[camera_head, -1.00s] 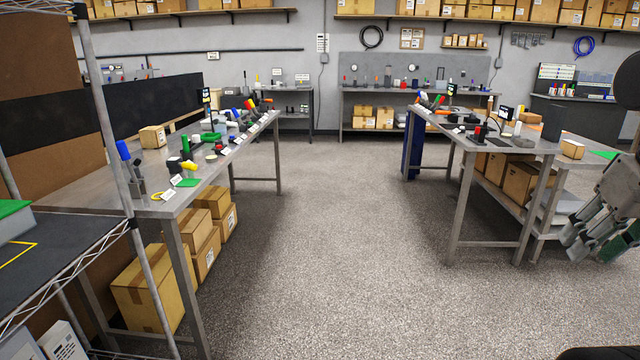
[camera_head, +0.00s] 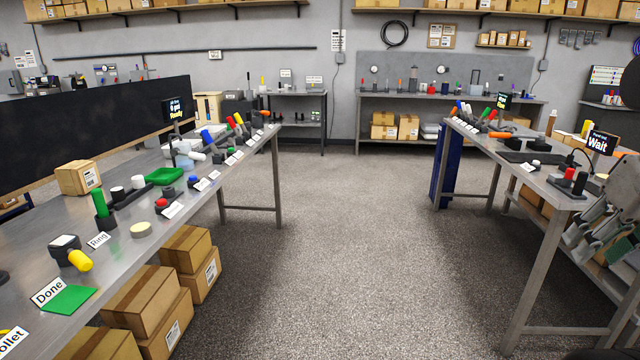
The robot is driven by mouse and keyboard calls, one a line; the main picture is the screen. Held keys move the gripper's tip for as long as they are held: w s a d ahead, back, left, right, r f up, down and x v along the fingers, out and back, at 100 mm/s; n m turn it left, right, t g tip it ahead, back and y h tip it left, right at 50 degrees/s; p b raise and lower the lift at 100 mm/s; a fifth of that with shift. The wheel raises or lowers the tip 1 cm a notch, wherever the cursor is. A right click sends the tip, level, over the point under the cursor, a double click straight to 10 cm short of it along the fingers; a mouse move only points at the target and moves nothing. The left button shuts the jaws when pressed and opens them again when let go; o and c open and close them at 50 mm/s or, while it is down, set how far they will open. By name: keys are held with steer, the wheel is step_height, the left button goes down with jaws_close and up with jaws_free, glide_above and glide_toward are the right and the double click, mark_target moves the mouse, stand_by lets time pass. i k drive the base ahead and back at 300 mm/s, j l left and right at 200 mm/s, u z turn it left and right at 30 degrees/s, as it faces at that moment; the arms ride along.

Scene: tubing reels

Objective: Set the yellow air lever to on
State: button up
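Several coloured levers, yellow among them (camera_head: 238,118), stand near the far end of the left table. A thick yellow handle (camera_head: 81,261) on a dark base is near the front of the left table. I cannot tell which is the air lever, and no on mark is readable. My gripper (camera_head: 592,246) hangs at the right edge, partly cut off, its fingers apart and empty, far from all of these.
The left table (camera_head: 125,285) also holds a green pad (camera_head: 69,300), a cardboard box (camera_head: 79,178) and small signs. Boxes (camera_head: 150,300) sit beneath it. The right table (camera_head: 535,185) has a Wait sign (camera_head: 599,143). The speckled floor (camera_head: 360,230) between the tables is clear.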

mark_target(237, 117)
steer(key=i+j+u, duration=0.2)
steer(key=i, duration=0.35)
steer(key=i+l+u, duration=0.2)
steer(key=i, duration=0.4)
steer(key=i+u, duration=0.2)
steer(key=i, duration=0.35)
steer(key=i+l+u, duration=0.2)
steer(key=i, duration=0.4)
steer(key=i+u, duration=0.15)
steer(key=i, duration=0.4)
steer(key=i+l+u, duration=0.2)
steer(key=i, duration=0.35)
steer(key=j, duration=0.1)
